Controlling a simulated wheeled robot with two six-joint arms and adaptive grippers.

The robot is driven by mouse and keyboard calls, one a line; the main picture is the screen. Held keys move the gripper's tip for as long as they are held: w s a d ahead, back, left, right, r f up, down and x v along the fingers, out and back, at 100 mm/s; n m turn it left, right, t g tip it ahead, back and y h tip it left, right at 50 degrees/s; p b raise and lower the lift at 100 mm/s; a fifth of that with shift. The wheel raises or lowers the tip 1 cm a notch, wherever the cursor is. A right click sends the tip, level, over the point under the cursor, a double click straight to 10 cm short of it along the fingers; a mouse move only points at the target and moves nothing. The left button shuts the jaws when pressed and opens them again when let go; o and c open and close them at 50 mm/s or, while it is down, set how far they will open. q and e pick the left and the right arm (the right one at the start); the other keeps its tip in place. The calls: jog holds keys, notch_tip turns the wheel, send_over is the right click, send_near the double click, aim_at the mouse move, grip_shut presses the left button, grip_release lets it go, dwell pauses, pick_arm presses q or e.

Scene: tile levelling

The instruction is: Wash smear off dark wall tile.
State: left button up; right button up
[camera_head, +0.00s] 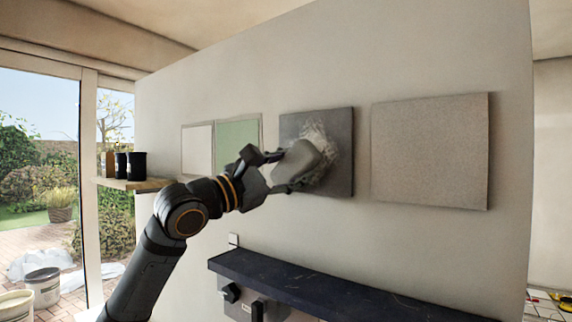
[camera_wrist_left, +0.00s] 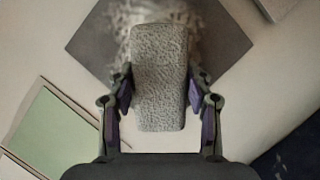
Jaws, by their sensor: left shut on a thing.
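The dark wall tile (camera_head: 343,175) hangs on the pale wall, with a whitish smear (camera_head: 322,133) over its middle and upper part. It also shows in the left wrist view (camera_wrist_left: 225,45), with the smear blurred behind the sponge. My left gripper (camera_head: 285,170) is shut on a grey, rough-faced sponge (camera_wrist_left: 160,75). In the head view the sponge (camera_head: 297,160) is in front of the tile's left and middle part and hides some of the smear. I cannot tell whether it touches the tile. My right gripper is out of view.
A large beige tile (camera_head: 430,150) hangs to the right, a green tile (camera_head: 238,138) and a white tile (camera_head: 197,150) to the left. A dark shelf (camera_head: 320,288) juts out below. A small wooden shelf (camera_head: 135,184) with dark containers is at the far left.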

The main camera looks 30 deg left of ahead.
aim_at(346, 147)
pick_arm(q)
jog(key=shift+d+r+p, duration=0.2)
jog(key=shift+d+p, duration=0.3)
jog(key=shift+d, duration=0.4)
jog(key=shift+d+f, duration=0.1)
jog(key=shift+d, duration=0.35)
jog(key=shift+d+p, duration=0.85)
jog(key=shift+p, duration=0.25)
jog(key=shift+s+d, duration=0.1)
jog(key=shift+d, duration=0.6)
jog(key=d+p, duration=0.2)
jog(key=p, duration=0.1)
jog(key=shift+s, duration=0.1)
jog(key=shift+d, duration=0.6)
jog(key=shift+r, duration=1.3)
